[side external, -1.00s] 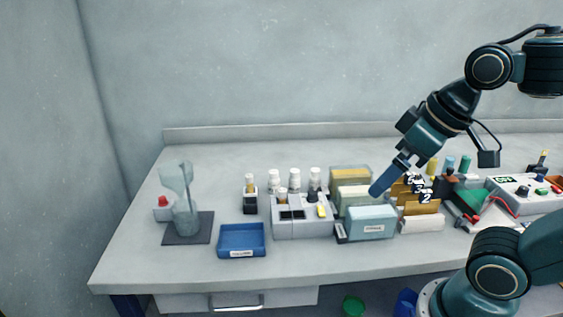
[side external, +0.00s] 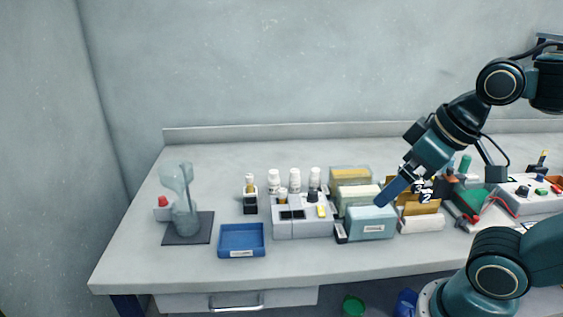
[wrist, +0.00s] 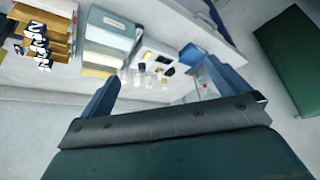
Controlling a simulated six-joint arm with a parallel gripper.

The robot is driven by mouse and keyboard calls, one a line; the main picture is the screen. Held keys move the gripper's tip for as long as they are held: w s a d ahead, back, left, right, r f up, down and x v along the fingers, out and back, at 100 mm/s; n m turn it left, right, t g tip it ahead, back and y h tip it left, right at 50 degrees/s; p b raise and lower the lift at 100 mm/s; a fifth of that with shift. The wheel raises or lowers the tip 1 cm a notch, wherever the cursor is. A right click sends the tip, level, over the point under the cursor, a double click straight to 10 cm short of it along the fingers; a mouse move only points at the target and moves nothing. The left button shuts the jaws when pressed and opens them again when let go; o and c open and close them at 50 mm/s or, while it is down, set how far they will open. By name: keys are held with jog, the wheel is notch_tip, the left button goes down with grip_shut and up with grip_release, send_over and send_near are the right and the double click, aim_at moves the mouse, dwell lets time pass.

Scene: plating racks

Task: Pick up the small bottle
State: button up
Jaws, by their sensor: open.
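A small bottle (side external: 250,183) with a yellowish cap stands upright at a black holder, left of several white-capped bottles (side external: 295,181). Another small one with a yellow cap (side external: 282,195) sits at the grey rack unit (side external: 300,231); I cannot tell which is the task's bottle. My gripper (side external: 384,201) is open and empty, slanting down above the light-blue box, well right of both. In the wrist view, my fingers (wrist: 150,68) stand wide apart, with the white bottles small and distant between them.
A light-blue box (side external: 371,223) and card boxes (side external: 351,178) stand between my gripper and the bottles. A blue tray (side external: 242,252) and a glass vessel on a dark mat (side external: 178,236) are at left. Bench space behind the bottles is clear.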

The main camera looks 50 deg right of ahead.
jog(key=c, duration=0.9)
jog(key=shift+c, duration=0.2)
jog(key=w+d+r+g, duration=0.15)
jog(key=w+d, duration=0.25)
jog(key=w, duration=0.5)
jog(key=w+d+r+g, duration=0.15)
jog(key=w+d, duration=0.25)
jog(key=w, duration=0.4)
jog(key=w+d+f+g, duration=0.2)
jog(key=w+d+f, duration=0.8)
jog(key=w+d, duration=0.2)
jog(key=shift+w+f+g, duration=0.2)
jog(key=shift+w+g, duration=0.1)
jog(key=shift+w, duration=0.05)
